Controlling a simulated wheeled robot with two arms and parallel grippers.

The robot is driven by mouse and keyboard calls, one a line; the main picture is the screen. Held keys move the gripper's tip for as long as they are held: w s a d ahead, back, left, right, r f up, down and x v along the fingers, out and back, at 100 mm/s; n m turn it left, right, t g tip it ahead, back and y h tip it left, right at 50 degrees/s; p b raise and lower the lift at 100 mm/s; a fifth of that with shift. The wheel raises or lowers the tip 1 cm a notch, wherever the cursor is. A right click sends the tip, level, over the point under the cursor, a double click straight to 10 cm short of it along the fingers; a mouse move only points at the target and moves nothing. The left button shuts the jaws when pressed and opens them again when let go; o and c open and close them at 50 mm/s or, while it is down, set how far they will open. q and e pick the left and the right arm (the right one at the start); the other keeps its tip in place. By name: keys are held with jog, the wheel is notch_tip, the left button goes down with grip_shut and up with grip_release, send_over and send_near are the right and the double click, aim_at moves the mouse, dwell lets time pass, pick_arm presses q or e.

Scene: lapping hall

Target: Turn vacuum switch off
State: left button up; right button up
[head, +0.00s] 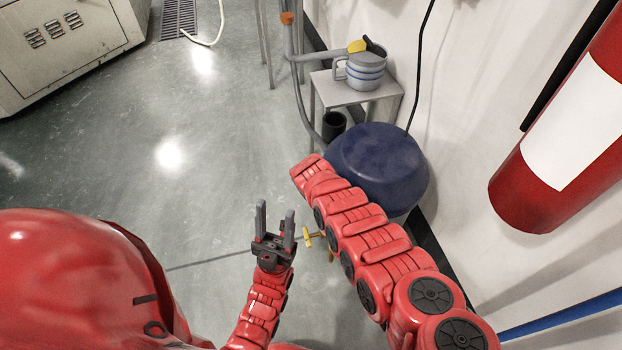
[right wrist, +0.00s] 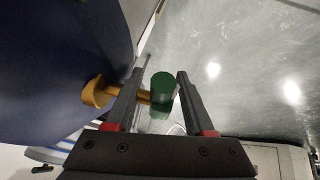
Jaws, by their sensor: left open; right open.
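A dark blue rounded tank (head: 378,165) stands on the floor by the wall in the head view, partly behind my right arm. In the right wrist view, a brass stem (right wrist: 96,92) comes out of the blue tank body (right wrist: 60,70) and ends in a green knob (right wrist: 162,88). I cannot tell whether this is the vacuum switch. My right gripper (right wrist: 164,76) is open, with the green knob showing between its fingers; contact is unclear. My right fingers are hidden in the head view. My left gripper (head: 274,220) is open and empty, pointing up the picture.
A small metal table (head: 330,92) holds a grey ringed vessel (head: 366,72) with a yellow part (head: 357,46). A black cup (head: 334,124) is below. A yellow fitting (head: 315,238) shows beside my left gripper. A red cylinder (head: 520,195) is at right.

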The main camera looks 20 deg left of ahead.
jog(key=p+v, duration=1.7)
jog(key=p, duration=0.6)
